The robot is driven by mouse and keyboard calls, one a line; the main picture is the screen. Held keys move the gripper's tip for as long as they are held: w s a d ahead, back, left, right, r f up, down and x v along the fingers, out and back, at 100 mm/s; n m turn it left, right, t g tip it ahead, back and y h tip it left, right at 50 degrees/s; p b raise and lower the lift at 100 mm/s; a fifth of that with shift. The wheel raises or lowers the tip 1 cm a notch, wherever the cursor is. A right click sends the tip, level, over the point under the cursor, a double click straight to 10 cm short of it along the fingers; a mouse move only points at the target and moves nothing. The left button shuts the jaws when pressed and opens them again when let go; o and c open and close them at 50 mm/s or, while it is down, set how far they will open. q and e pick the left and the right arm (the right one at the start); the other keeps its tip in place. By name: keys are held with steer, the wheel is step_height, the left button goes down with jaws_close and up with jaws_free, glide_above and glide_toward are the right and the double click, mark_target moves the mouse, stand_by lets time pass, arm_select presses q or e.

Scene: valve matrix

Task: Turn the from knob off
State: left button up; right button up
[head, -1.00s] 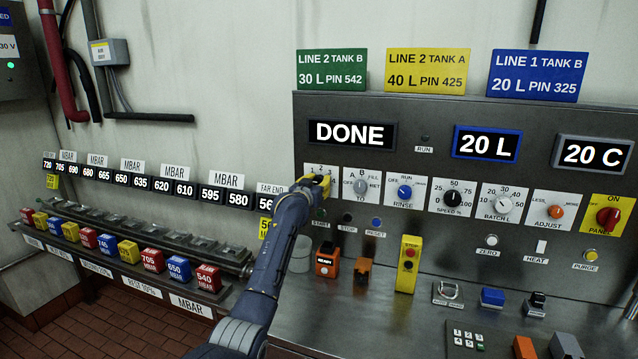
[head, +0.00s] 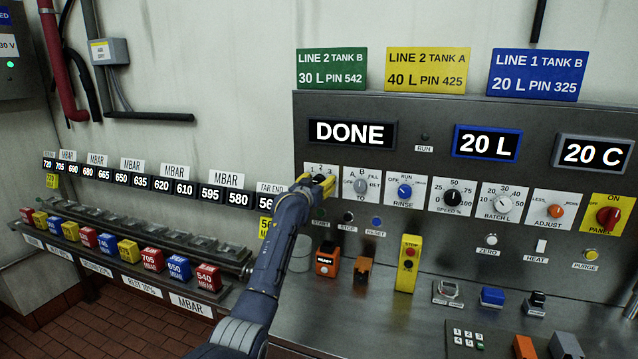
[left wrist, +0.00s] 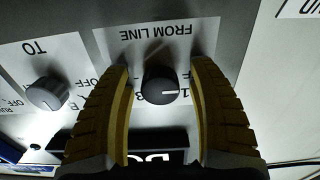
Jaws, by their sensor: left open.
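The from knob (left wrist: 160,86) is dark and round on a white plate marked FROM LINE (left wrist: 158,38). It shows upside down in the left wrist view, with its pale pointer mark towards the 1. My left gripper (head: 324,184) is open at the panel. In the left wrist view its yellow fingers (left wrist: 161,108) stand on both sides of the knob, with small gaps visible. In the head view, the gripper hides the knob and much of its plate. My right gripper is in neither view.
The TO knob (head: 361,187) is close to the right of my left gripper. The rinse knob (head: 405,191) and other knobs follow along the panel. A display (head: 350,133) above reads DONE. The yellow stop box (head: 408,264) stands lower right.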

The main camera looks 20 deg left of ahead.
arm_select(q)
steer(key=shift+s, duration=0.15)
steer(key=s, duration=1.1)
steer(key=shift+s+a, duration=0.35)
